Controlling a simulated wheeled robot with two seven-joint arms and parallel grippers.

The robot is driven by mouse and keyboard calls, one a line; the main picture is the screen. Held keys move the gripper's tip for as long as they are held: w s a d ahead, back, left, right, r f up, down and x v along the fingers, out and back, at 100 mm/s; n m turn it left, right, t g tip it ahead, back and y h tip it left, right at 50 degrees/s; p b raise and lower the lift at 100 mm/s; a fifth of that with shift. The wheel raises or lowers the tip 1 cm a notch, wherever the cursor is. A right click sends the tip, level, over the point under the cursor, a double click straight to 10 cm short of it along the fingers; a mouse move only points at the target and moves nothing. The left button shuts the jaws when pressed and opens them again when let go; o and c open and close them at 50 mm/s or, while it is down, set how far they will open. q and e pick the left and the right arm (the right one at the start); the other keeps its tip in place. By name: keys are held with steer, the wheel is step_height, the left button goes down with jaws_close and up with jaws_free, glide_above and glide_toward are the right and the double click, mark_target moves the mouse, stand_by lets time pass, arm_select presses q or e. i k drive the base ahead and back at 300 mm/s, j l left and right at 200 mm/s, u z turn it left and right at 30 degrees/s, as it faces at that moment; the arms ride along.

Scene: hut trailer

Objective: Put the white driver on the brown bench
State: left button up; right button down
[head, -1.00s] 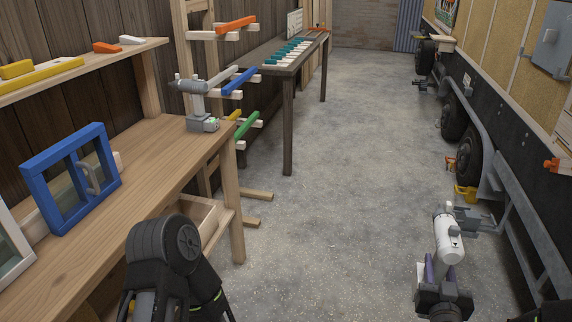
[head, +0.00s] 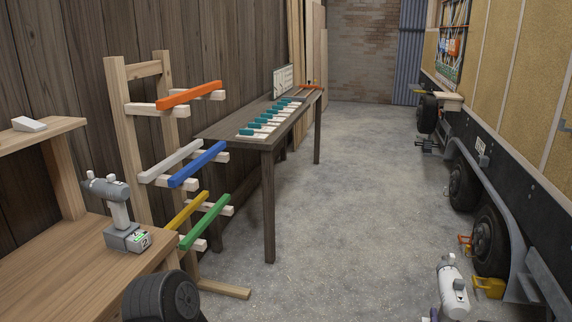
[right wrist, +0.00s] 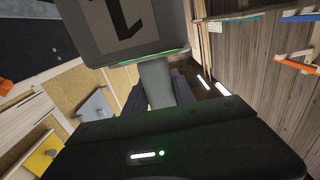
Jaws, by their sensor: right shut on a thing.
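The white driver (head: 453,287) is upright at the lower right of the head view, held in my right gripper (head: 438,314), which is mostly cut off by the bottom edge. In the right wrist view, the dark fingers of the right gripper (right wrist: 161,92) close around the grip of the driver (right wrist: 155,76), and its broad base fills the top. The dark brown bench (head: 215,129) stands ahead, left of centre, away from the driver. My left gripper is out of view; only a black part of my left arm shows at bottom left.
A grey driver (head: 118,212) stands on the light wooden workbench (head: 60,270) at left. A wooden rack (head: 140,180) with coloured bars stands before the brown bench. Teal-and-white pieces (head: 270,120) lie along the bench. Open floor (head: 350,210) lies ahead; a trailer with wheels (head: 490,240) lines the right.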

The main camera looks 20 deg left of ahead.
mark_target(77, 280)
steer(key=i, duration=1.45)
steer(key=i+z, duration=0.2)
steer(key=z, duration=0.15)
steer(key=i+j+z, duration=0.1)
steer(key=z, duration=0.25)
steer(key=i+j+z, duration=0.15)
steer(key=i+z, duration=0.15)
steer(key=z, duration=0.45)
steer(key=i+j+z, duration=0.1)
steer(key=z, duration=0.35)
steer(key=j+z, duration=0.2)
steer(key=z, duration=0.25)
steer(key=j+z, duration=0.15)
steer(key=z, duration=0.3)
steer(key=j+z, duration=0.15)
steer(key=z, duration=0.3)
steer(key=j+z, duration=0.15)
steer(key=z, duration=0.3)
steer(key=j+z, duration=0.15)
steer(key=z, duration=0.3)
steer(key=j+z, duration=0.1)
steer(key=z, duration=0.35)
steer(key=k+j+z, duration=0.1)
steer(key=z, duration=0.4)
steer(key=k+z, duration=0.15)
steer(key=z, duration=0.35)
steer(key=k+z, duration=0.15)
steer(key=z, duration=0.3)
steer(key=k+z, duration=0.15)
steer(key=z, duration=0.35)
